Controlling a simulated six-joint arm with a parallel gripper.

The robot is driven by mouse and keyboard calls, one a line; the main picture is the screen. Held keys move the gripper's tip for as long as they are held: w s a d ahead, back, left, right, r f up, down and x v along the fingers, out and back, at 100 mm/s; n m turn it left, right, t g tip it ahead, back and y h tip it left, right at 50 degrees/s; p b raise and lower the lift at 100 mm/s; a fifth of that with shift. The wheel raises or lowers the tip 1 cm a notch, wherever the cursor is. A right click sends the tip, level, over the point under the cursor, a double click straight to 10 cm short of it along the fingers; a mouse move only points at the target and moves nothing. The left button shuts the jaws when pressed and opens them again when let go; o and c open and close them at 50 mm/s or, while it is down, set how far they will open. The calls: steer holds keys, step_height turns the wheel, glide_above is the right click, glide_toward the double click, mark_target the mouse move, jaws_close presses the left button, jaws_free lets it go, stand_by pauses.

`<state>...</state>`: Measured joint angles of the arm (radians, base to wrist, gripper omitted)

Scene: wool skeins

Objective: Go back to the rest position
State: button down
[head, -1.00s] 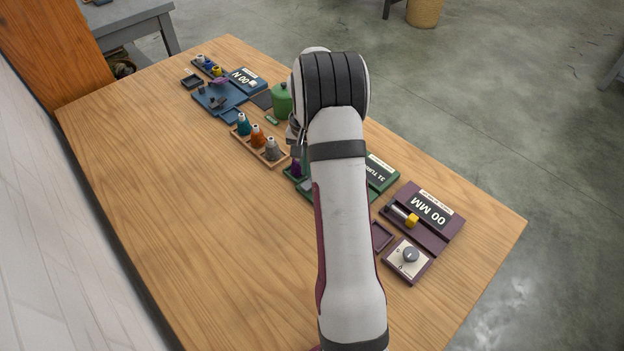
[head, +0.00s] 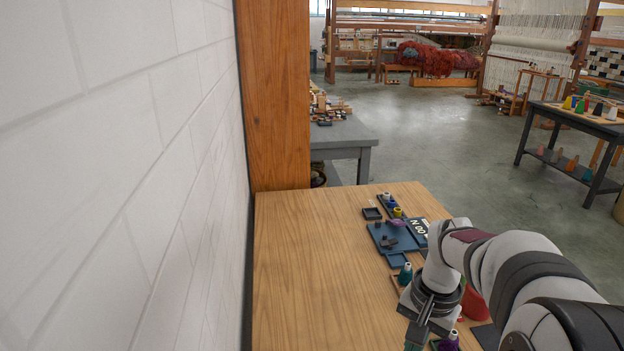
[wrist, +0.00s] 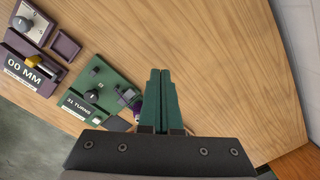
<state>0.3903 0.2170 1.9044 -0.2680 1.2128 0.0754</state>
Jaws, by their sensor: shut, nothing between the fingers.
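My gripper (wrist: 161,74) is in the wrist view, its two green fingers together with no gap and nothing held. It is above the bare wooden table (wrist: 220,60). A green board (wrist: 78,108) labelled "31 TURNS" lies left of the fingers. A purple cone (wrist: 138,108) shows partly behind them. In the head view my gripper (head: 415,335) is low in the picture, pointing down, its tips cut off or hidden by the bottom edge. My arm reaches in from the lower right and hides part of the table.
A blue tray (head: 385,236) and a teal cone (head: 405,273) are on the table in the head view. A dark purple unit (wrist: 28,66) reading "00 MM" is at the left in the wrist view. The table's left half is clear, beside a white wall (head: 150,150).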

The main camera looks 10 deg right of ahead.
steer(key=s+a+r+n, duration=0.1)
steer(key=s+a+n, duration=0.1)
steer(key=s+a, duration=0.5)
steer(key=s+a+n+y, duration=0.1)
steer(key=s+a+n, duration=0.1)
steer(key=s+a, duration=0.6)
steer(key=s, duration=0.4)
steer(key=shift+s+a+r, duration=0.25)
steer(key=shift+s+r, duration=0.1)
